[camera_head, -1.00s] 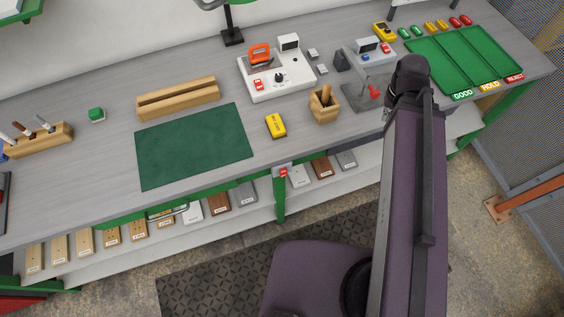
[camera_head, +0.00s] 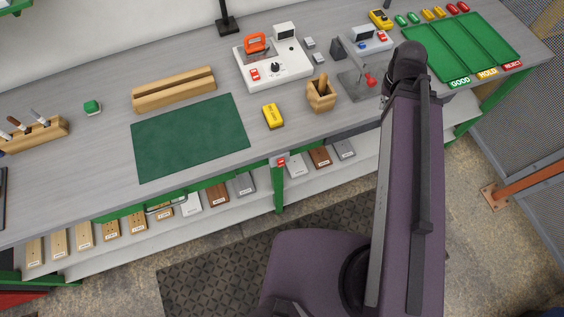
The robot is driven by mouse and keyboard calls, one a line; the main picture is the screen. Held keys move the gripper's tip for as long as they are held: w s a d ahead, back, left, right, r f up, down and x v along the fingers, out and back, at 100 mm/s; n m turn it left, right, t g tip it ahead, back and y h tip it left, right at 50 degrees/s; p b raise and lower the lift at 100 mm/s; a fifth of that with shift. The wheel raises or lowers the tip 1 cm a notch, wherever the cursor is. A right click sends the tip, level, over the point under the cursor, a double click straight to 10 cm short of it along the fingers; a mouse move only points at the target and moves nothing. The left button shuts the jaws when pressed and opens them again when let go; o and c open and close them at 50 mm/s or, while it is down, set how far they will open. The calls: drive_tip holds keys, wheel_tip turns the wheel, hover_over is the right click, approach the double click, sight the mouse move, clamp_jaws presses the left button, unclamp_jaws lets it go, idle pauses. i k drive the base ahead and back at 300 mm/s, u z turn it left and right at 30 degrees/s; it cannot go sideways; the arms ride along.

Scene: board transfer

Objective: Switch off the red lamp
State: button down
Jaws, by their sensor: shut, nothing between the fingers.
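I cannot make out for certain which thing is the red lamp. Small red parts show in several places. A red switch (camera_head: 255,74) is on the front left of the white instrument box (camera_head: 291,77), below an orange-red handled piece (camera_head: 256,43). A red-marked control (camera_head: 281,161) is on the bench's front edge. A red-knobbed lever (camera_head: 370,80) stands on a grey plate. My arm rises at the right of the view, in front of the bench, and its bent joint is near the grey plate. My gripper is not visible; it is hidden behind the arm or out of frame.
The grey bench holds a green mat (camera_head: 190,137), a wooden block (camera_head: 174,89), a yellow device (camera_head: 273,116), a wooden holder (camera_head: 321,95) and a green sorting tray (camera_head: 459,81). A shelf (camera_head: 112,251) with several blocks runs below. Bare bench lies left of the mat.

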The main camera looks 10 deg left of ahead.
sight(281, 161)
drive_tip(key=u, duration=1)
drive_tip(key=k, duration=1.5)
drive_tip(key=z, duration=0.95)
